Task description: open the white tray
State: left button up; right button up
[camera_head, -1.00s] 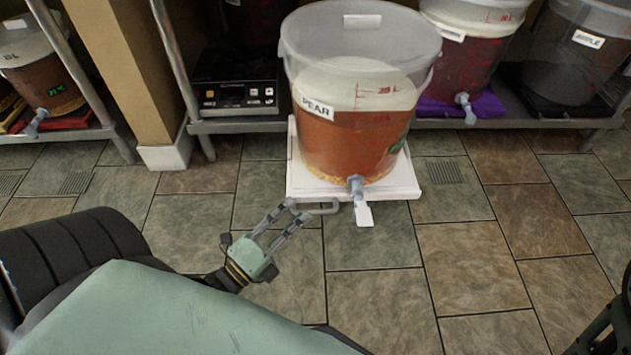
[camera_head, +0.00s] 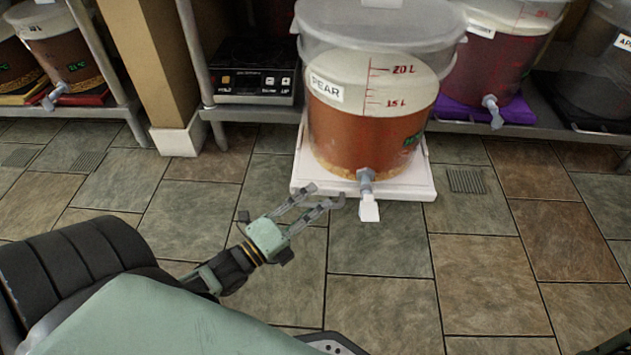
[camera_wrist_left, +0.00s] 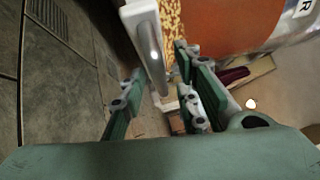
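The white tray (camera_head: 412,188) lies low under the clear bucket labelled PEAR (camera_head: 362,135), sticking out in front of the shelf. My left gripper (camera_head: 325,196) is open at the tray's front edge, left of the bucket's tap (camera_head: 367,192). My right gripper is not in view.
A metal shelf (camera_head: 590,128) behind holds other buckets, including one on a purple mat (camera_head: 465,111). A brown post (camera_head: 150,60) with a white foot stands further left. The tiled floor in front is clear.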

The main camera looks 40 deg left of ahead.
pick_arm(q)
jog(key=shift+w+r, duration=0.1)
jog(key=shift+w, duration=0.2)
grip_shut()
dwell(0.5)
